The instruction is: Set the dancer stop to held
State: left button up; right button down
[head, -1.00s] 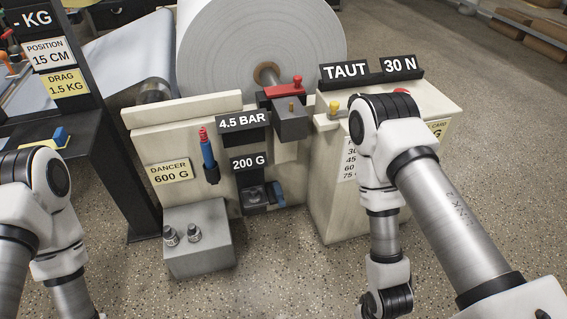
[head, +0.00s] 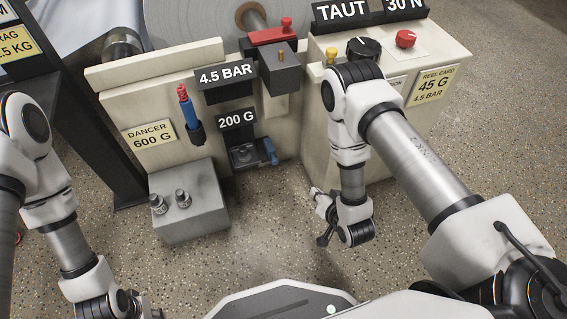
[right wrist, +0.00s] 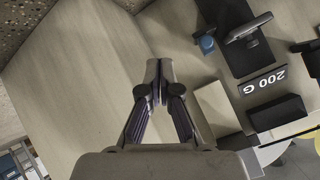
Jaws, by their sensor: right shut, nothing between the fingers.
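No part is lettered as the dancer stop, so I cannot tell for certain which one it is. A yellow card reading DANCER 600 G (head: 149,136) is on the cream panel. Right of it a red and blue handle (head: 189,111) stands in a dark holder. A blue lever (head: 269,152) sits beside the small black unit under the 200 G sign (head: 236,119). My right gripper (head: 322,205) is low before the right cabinet. In the right wrist view it is shut and empty (right wrist: 160,75), apart from the blue lever (right wrist: 206,44).
A grey box with two metal weights (head: 170,201) stands in front of the panel. A red lever (head: 274,35) sits on a black block above. Speckled floor is open in front.

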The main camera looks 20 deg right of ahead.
jog(key=w+r+t, duration=0.1)
jog(key=w+a+r+m+t, duration=0.1)
jog(key=w+t, duration=0.1)
jog(key=w+r+m+t+y, duration=0.1)
jog(key=t, duration=0.1)
jog(key=shift+w+a+r, duration=0.2)
jog(key=shift+w+r, duration=0.05)
jog(key=shift+w, duration=0.05)
jog(key=b, duration=0.6)
send_near(271, 152)
jog(key=w+d, duration=0.4)
jog(key=a+b, duration=0.1)
jog(key=w+a+f+b, duration=0.1)
jog(key=shift+a+f, duration=0.25)
